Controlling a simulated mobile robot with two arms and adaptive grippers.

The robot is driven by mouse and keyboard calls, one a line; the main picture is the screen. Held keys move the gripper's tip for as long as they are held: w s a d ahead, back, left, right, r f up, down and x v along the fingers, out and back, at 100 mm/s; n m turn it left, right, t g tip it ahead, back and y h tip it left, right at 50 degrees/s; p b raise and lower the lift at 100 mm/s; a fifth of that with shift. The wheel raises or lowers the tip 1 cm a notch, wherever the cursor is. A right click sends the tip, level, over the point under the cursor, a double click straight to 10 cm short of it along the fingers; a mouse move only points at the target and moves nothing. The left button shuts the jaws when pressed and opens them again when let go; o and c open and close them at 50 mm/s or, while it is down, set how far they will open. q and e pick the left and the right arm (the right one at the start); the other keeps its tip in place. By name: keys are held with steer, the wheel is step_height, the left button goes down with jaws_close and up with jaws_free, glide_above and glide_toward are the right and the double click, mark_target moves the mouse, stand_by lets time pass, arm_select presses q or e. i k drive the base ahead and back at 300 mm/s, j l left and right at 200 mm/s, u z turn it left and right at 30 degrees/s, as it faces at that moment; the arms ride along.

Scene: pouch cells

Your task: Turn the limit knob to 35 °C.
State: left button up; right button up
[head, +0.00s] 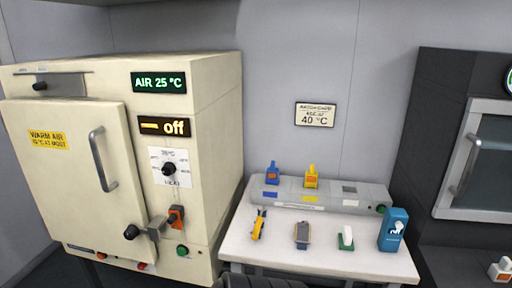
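The limit knob (169,168) is a small black knob on a white dial plate (181,157) on the front of a cream warm-air cabinet (212,130). Small marks ring the knob, but they are too small to read surely, and I cannot tell which mark it points to. Above it a green display (159,82) reads "AIR 25 °C", and an amber display (164,127) reads "off". The cabinet door (75,185) looks shut. Neither of my grippers shows in the head view.
An orange switch (176,217) and green button (182,250) sit below the dial; the door handle (103,160) juts out left of it. A white table (275,250) at right holds a grey fixture, small tools and a blue box (393,230). A wall sign (315,115) reads 40 °C.

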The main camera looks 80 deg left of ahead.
mark_target(142, 266)
steer(key=u, duration=3.55)
